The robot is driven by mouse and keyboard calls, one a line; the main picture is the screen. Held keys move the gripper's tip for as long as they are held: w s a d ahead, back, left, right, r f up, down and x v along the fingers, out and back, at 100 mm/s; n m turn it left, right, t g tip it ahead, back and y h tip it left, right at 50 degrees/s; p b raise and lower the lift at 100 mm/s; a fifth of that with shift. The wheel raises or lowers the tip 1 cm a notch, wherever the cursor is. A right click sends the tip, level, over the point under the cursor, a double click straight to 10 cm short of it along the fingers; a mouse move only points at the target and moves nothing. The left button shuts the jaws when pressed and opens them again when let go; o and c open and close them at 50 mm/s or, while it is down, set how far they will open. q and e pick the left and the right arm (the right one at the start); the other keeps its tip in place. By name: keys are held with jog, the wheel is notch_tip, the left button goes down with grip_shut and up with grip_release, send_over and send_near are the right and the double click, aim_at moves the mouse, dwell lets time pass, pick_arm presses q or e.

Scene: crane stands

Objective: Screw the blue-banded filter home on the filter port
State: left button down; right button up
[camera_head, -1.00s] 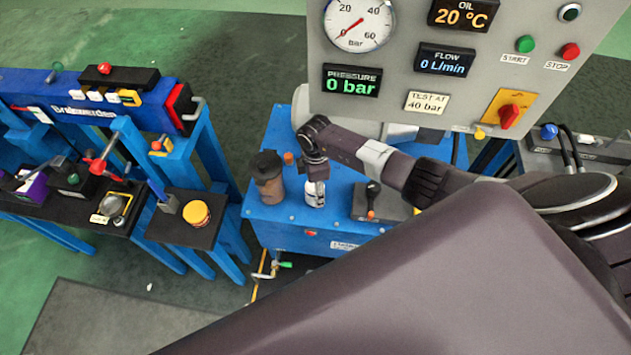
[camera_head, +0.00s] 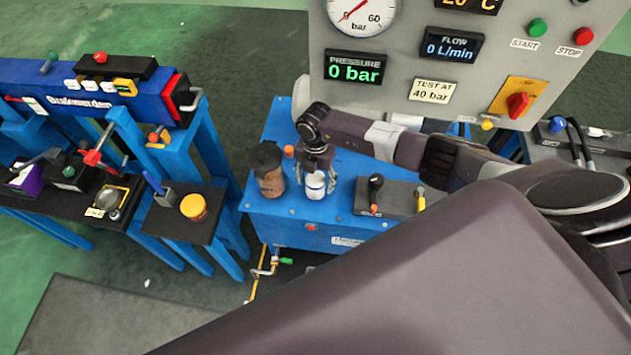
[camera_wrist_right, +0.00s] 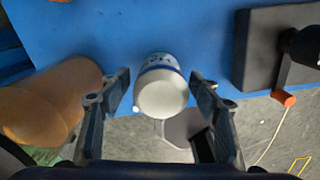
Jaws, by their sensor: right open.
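The blue-banded filter (camera_head: 315,186) is a white canister standing upright on the blue power unit (camera_head: 345,205). The right wrist view shows its white end and blue band, and the filter (camera_wrist_right: 162,88) sits between my fingers. My right gripper (camera_head: 318,172) is at the filter's upper part. In the wrist view the right gripper (camera_wrist_right: 160,105) is open, with a gap on each side of the filter. The filter port is hidden beneath the filter, and I cannot tell how it is seated. My left gripper is not in view.
A brown canister with a dark cap (camera_head: 269,170) stands close left of the filter. A dark block with levers (camera_head: 388,197) is to its right. The grey gauge panel (camera_head: 430,100) rises behind. A bench with an orange-yellow cap (camera_head: 193,207) is at left.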

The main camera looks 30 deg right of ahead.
jog(key=n+b, duration=0.1)
jog(key=n, duration=0.2)
jog(key=shift+f+n, duration=0.1)
jog(key=shift+n, duration=0.2)
jog(key=shift+f+n+b, duration=0.1)
jog(key=shift+n+b, duration=0.55)
jog(key=shift+n, duration=0.45)
jog(key=shift+n+b, duration=0.4)
jog(key=shift+n, duration=0.7)
jog(key=shift+a+n, duration=0.1)
jog(key=shift+n, duration=0.2)
jog(key=shift+s+r, duration=0.15)
jog(key=shift+r, duration=0.05)
